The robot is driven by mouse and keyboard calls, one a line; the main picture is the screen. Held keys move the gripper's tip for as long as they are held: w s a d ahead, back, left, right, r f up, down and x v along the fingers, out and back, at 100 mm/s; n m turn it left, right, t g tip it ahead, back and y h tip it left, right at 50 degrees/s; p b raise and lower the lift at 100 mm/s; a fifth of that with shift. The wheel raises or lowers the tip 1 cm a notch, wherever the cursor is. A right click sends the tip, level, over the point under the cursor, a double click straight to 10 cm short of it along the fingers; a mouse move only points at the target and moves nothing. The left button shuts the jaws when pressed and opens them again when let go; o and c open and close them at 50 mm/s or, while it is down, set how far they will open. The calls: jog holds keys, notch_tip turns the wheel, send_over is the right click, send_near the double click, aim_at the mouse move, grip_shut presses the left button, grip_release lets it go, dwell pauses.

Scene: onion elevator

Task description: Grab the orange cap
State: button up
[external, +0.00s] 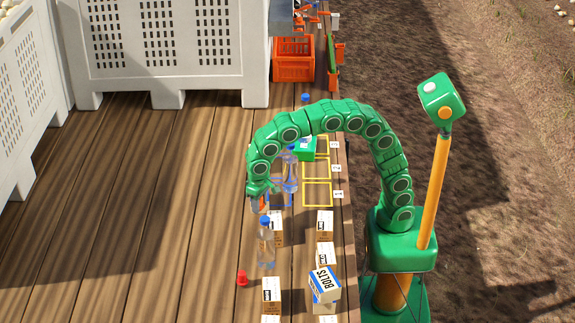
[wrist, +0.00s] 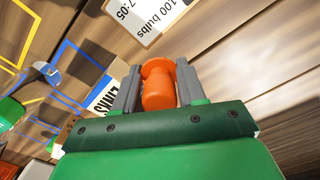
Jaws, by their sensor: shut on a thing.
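The orange cap (wrist: 158,90) sits between the two grey fingers of my gripper (wrist: 157,78) in the wrist view. Both fingers touch its sides, so my gripper is shut on it. In the external view my gripper (external: 259,200) hangs at the end of the green arm, above the wooden deck near the bottles. A small patch of orange shows there beside the fingers; most of the cap is hidden.
A clear bottle with a blue cap (external: 266,245) stands just below my gripper. A red cap-like piece (external: 242,278) stands left of several small boxes. A BOLTS box (external: 324,285) is at lower right. An orange crate (external: 294,62) and white bin (external: 165,45) are behind. The left deck is clear.

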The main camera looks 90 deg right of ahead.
jog(key=s+d+r, duration=0.2)
jog(key=s+r, duration=0.2)
jog(key=s, duration=0.4)
jog(key=shift+s+d, duration=0.25)
jog(key=shift+s, duration=0.05)
